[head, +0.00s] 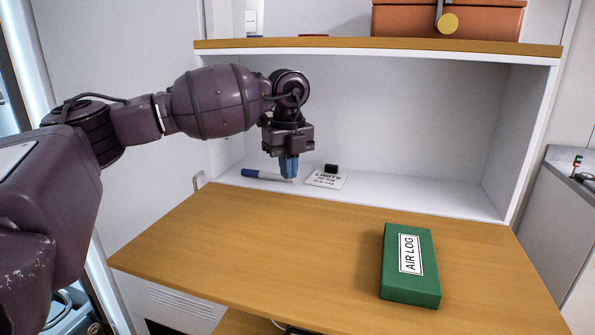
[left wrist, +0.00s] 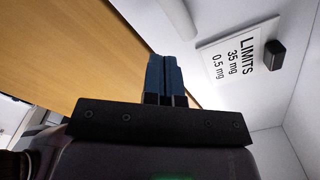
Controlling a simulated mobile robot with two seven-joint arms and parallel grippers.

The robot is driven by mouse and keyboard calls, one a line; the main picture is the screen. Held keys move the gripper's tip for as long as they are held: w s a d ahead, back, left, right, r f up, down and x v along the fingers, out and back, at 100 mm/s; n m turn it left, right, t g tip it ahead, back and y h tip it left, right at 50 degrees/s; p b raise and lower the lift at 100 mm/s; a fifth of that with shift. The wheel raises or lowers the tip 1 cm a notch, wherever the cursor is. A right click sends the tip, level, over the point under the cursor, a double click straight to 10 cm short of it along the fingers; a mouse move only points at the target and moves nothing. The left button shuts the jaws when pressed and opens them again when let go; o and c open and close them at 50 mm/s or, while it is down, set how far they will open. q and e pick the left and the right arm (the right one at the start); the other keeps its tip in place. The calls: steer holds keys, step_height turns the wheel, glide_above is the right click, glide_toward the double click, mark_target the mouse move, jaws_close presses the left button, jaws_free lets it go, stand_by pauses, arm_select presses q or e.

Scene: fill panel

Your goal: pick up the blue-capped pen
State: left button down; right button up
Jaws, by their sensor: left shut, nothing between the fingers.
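The blue-capped pen (head: 256,174) lies on the white shelf floor behind the wooden desk edge, cap to the left and white body to the right. My left gripper (head: 289,168) points down at the right end of the pen, with its blue fingers shut and empty. The fingers hide part of the pen's white end. In the left wrist view the shut fingers (left wrist: 165,75) show side by side, with the pen's white body (left wrist: 178,17) beyond them, apart in the picture. I cannot tell whether the fingertips touch the pen. My right gripper is not in view.
A white LIMITS card (head: 326,180) with a small black block (head: 331,168) is right of the pen. A green AIR LOG book (head: 409,264) lies on the wooden desk (head: 250,240). An upper shelf (head: 400,48) overhangs and holds an orange case (head: 410,20). The desk's left part is clear.

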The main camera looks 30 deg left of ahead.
mark_target(279, 175)
arm_select(q)
steer(key=w+a, duration=0.1)
steer(key=a, duration=0.1)
steer(key=w+a+p, duration=0.1)
steer(key=shift+w+a, duration=0.15)
steer(key=shift+a, duration=0.25)
steer(key=shift+w+a, duration=0.2)
steer(key=shift+a, duration=0.05)
steer(key=shift+f+p, duration=0.3)
steer(key=shift+f, duration=0.05)
steer(key=shift+f+b, duration=0.3)
steer(key=shift+f, duration=0.05)
steer(key=shift+s+d+f, duration=0.1)
steer(key=shift+s, duration=0.05)
steer(key=shift+f, duration=0.1)
